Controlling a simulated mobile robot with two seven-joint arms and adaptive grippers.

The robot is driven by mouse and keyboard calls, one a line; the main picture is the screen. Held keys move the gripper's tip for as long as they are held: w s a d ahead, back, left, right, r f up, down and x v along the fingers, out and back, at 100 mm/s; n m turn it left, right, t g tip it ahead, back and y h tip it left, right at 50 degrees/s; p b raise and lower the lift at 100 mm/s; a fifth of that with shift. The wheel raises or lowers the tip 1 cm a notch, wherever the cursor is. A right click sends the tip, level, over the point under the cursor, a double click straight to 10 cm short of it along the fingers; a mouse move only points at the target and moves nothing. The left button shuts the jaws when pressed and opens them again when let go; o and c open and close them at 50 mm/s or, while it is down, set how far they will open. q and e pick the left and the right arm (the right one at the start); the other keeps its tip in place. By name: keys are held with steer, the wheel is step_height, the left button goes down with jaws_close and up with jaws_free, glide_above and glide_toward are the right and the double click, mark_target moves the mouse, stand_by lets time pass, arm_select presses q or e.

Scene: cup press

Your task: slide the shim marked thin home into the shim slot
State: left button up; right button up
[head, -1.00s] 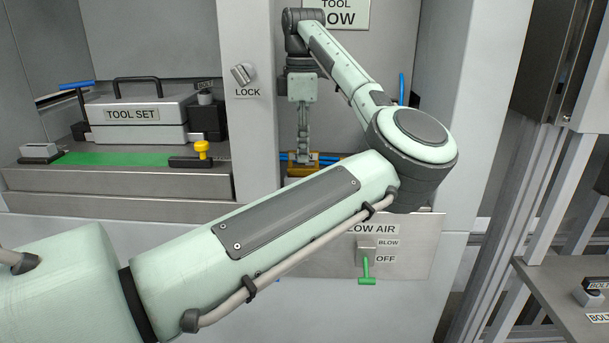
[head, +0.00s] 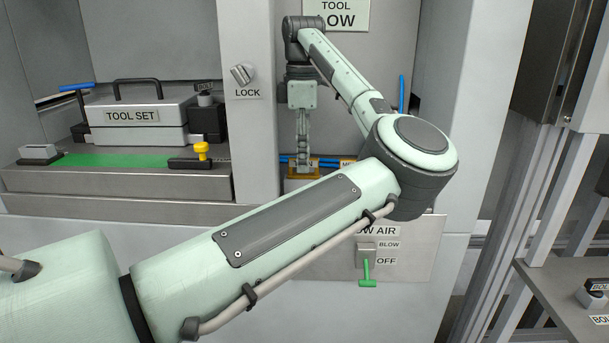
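My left arm reaches across the picture, and my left gripper (head: 303,168) points down in the recess under the "TOOL ... OW" sign. Its fingers look close together, but they are small and edge-on, so I cannot tell whether they are shut or grip anything. A brass-yellow piece (head: 297,176) is right at the fingertips; its marking cannot be read. A yellow label starting with "M" (head: 347,163) shows partly to its right. My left arm hides much of the area below. I cannot make out a shim marked thin or the shim slot. My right gripper is not in view.
A blue bar (head: 285,159) runs behind the gripper. The recess has a wall with a lock knob (head: 243,75) on its left and a blue upright rod (head: 402,88) on its right. A tool set case (head: 135,115) stands at left. A green-handled blow air lever (head: 367,272) is below my arm.

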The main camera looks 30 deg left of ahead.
arm_select(q)
steer(key=shift+r+p, duration=2.95)
steer(key=shift+r, duration=1.6)
steer(key=shift+f, duration=0.15)
